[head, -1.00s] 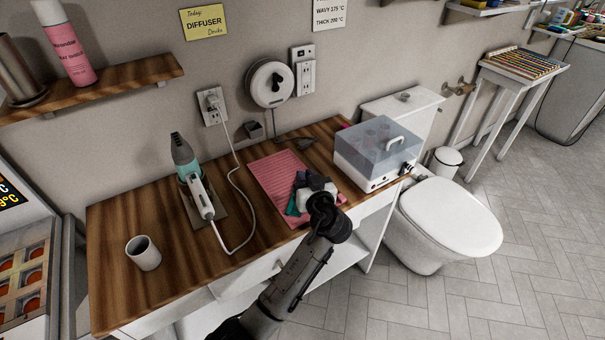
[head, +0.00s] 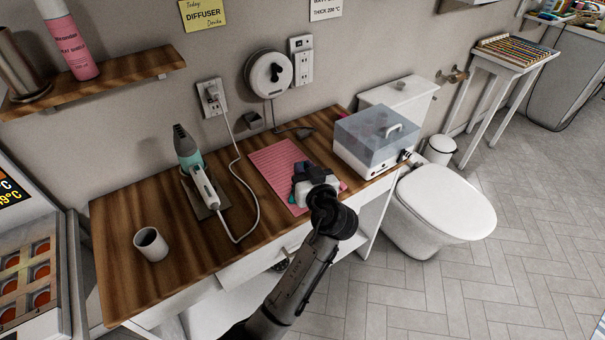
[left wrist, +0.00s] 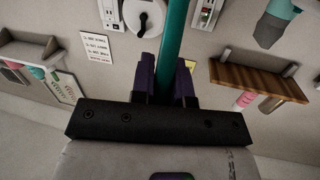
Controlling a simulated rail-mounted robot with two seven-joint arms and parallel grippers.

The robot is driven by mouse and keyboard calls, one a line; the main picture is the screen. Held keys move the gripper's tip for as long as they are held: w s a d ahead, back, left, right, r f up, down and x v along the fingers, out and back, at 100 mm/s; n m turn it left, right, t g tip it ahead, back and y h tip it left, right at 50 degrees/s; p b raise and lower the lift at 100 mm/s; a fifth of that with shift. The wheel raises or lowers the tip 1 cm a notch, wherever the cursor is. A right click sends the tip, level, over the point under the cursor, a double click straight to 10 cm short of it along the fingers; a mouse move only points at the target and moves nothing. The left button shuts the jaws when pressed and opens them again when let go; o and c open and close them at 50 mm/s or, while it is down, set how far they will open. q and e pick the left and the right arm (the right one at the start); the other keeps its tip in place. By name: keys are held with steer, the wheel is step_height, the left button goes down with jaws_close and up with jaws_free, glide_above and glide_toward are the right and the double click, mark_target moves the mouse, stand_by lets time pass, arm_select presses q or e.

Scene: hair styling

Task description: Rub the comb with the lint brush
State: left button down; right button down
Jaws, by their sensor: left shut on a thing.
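My left gripper (head: 302,172) is over the front right part of the pink ribbed mat (head: 273,167) on the wooden table. In the left wrist view its purple fingers (left wrist: 166,78) are shut on a teal bar-like thing (left wrist: 173,40), which stretches away to the top edge. Only a small teal patch (head: 292,197) shows beside the gripper in the head view. I cannot tell whether this is the comb or the lint brush. I cannot make out a second tool; the gripper and wrist cover part of the mat. My right gripper is not in view.
A teal and white hair tool (head: 200,180) with a looping cord lies left of the mat, and a white cup (head: 151,244) stands front left. A clear-lidded box (head: 374,142) stands at the table's right end.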

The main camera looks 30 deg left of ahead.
arm_select(q)
steer(key=shift+r+p, duration=0.9)
steer(key=shift+r, duration=1.1)
